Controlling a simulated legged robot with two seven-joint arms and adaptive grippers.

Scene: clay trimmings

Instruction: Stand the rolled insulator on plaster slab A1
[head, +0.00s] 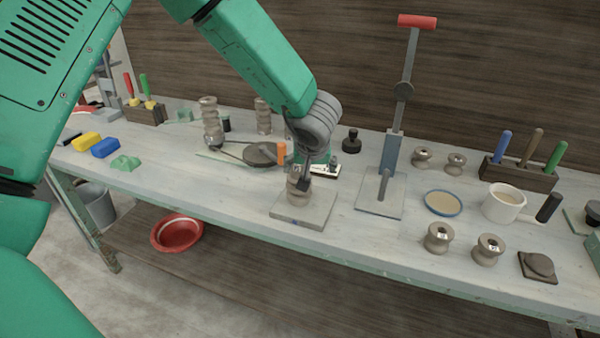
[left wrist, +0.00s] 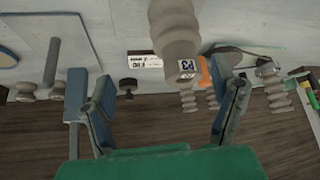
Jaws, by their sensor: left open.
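A grey-brown ribbed insulator (head: 296,190) stands upright on a square plaster slab (head: 317,208) near the front of the bench. The slab's small front mark is too small to read. My left gripper (head: 304,182) is above the slab, at the insulator's upper part, and partly hides it. In the left wrist view the insulator (left wrist: 174,28) shows a P3 label near its end. There the two fingers of my left gripper (left wrist: 170,88) are spread apart, with the insulator's end ahead of the gap between them. My right gripper is in neither view.
A lever press with a red handle (head: 416,21) stands right of the slab. Two tall ribbed insulators (head: 210,122) (head: 263,115) and a dark disc (head: 260,154) are behind left. Spools (head: 439,237), a blue-rimmed dish (head: 443,203) and a white cup (head: 503,205) are right.

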